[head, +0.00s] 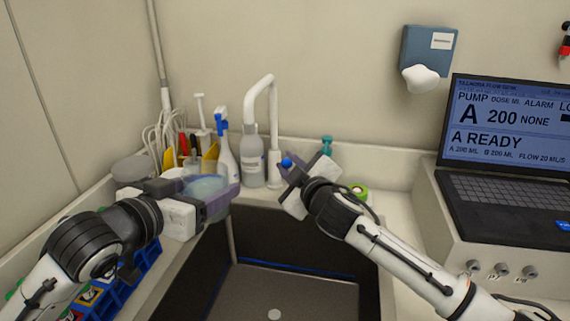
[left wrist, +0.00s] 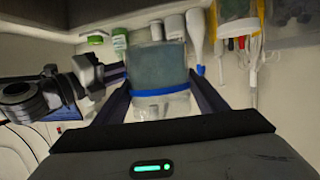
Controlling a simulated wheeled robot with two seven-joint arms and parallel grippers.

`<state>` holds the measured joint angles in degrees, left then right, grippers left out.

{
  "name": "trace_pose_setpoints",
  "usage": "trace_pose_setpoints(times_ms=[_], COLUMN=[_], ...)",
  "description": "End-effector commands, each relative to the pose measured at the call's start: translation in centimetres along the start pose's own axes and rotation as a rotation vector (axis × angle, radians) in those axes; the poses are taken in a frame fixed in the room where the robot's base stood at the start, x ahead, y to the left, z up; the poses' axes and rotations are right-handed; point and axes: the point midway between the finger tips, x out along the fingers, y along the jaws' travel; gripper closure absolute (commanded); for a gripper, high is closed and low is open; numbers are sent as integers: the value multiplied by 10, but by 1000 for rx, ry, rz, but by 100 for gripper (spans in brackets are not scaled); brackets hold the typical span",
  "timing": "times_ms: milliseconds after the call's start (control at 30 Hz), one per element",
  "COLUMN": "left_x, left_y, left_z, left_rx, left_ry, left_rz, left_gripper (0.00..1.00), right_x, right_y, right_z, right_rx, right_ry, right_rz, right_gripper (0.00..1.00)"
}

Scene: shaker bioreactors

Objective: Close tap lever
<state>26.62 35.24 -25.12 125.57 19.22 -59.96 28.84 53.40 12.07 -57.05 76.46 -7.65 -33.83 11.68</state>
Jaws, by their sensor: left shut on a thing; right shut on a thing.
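The white gooseneck tap (head: 274,120) stands behind the dark sink (head: 300,285). A small blue tip (head: 287,163), apparently the end of the tap lever, shows beside the tap's base at my right gripper. My right gripper (head: 293,178) is shut at the lever; its fingers hide most of it, and its exact angle cannot be told. My left gripper (head: 213,196) is shut on a clear vessel (head: 205,186), held at the sink's back left, left of the tap. The left wrist view shows this vessel (left wrist: 158,70) with a blue band between the fingers.
Spray and pump bottles (head: 252,160) stand left of the tap. A rack with blue sides (head: 125,285) lies at the left. A green tape roll (head: 358,190) is behind my right arm. A laptop (head: 505,150) stands at the right. The sink's middle is clear.

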Motion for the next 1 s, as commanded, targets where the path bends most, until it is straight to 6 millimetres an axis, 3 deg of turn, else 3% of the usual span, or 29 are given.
trace_pose_setpoints(times_ms=[33,67,100,567,1000], left_x=[-1,-1,-1,-1,1], left_y=[0,0,-1,-1,-1], left_z=[-2,-2,-2,-1,5], left_rx=[0,0,0,0,0], left_ry=[5,5,5,5,5], left_rz=[-1,-1,-1,-1,-1], left_gripper=[59,59,59,59,59], right_x=[0,0,0,-8,-82], right_y=[4,4,4,2,1], right_z=[-4,-5,-5,-2,-2], right_rx=[0,0,0,0,0], right_ry=[8,8,8,4,6], right_rz=[6,6,6,4,3], right_gripper=[100,78,72,71,71])
